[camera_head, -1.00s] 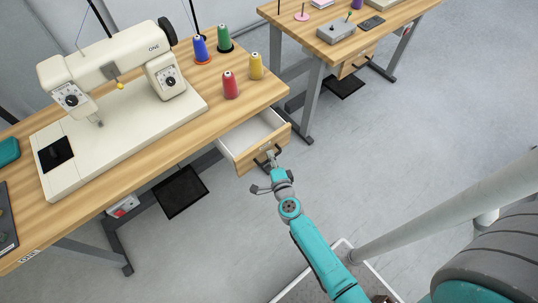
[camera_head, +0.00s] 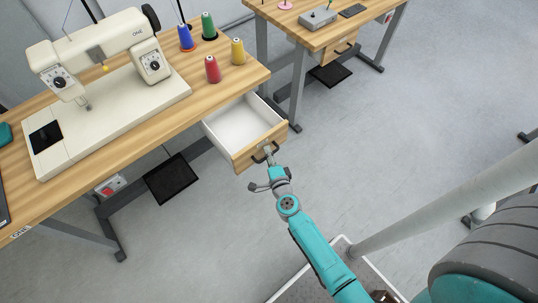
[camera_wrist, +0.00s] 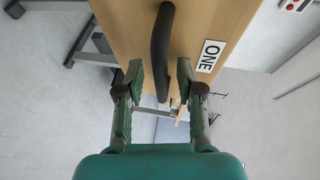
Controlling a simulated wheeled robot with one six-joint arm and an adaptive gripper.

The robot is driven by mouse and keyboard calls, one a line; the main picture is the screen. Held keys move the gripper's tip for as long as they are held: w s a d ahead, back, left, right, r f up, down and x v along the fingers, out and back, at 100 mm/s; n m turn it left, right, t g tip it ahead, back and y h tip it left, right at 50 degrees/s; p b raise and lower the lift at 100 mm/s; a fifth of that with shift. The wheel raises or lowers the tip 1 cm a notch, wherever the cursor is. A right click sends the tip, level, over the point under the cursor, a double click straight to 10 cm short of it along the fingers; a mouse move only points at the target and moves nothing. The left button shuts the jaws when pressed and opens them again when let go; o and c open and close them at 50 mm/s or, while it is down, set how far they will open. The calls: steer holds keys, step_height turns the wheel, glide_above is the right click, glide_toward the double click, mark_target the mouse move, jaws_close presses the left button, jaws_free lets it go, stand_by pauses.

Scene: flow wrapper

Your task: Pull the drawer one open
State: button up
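Drawer one (camera_head: 235,124) sticks out from under the sewing table and shows an empty white inside. Its wooden front (camera_wrist: 120,25) fills the upper middle of the wrist view, beside a white label reading ONE (camera_wrist: 209,56). The dark curved handle (camera_wrist: 162,45) is on the front. My gripper (camera_head: 269,166) is at the handle in the head view. In the wrist view my gripper's two fingers (camera_wrist: 160,75) stand on either side of the handle, with a visible gap on each side. The fingers look apart, not pressed on it.
The wooden table (camera_head: 120,150) carries a sewing machine (camera_head: 100,80) and several thread cones (camera_head: 212,70). A black pedal (camera_head: 172,179) is below it. A second table (camera_head: 330,35) with a closed-looking drawer stands behind at the right.

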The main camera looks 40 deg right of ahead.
steer(key=shift+s, duration=0.1)
steer(key=v, duration=1.2)
steer(key=shift+r, duration=0.1)
stand_by(0.3)
steer(key=s+a+r+n+y, duration=0.3)
steer(key=s+a+r+n, duration=0.1)
steer(key=s+r+n, duration=0.6)
steer(key=s+a+r+n+y, duration=0.3)
steer(key=s+a+r+n, duration=0.2)
steer(key=s+r+n, duration=0.5)
steer(key=s+n, duration=0.1)
steer(key=s, duration=0.3)
steer(key=shift+r+n, duration=0.3)
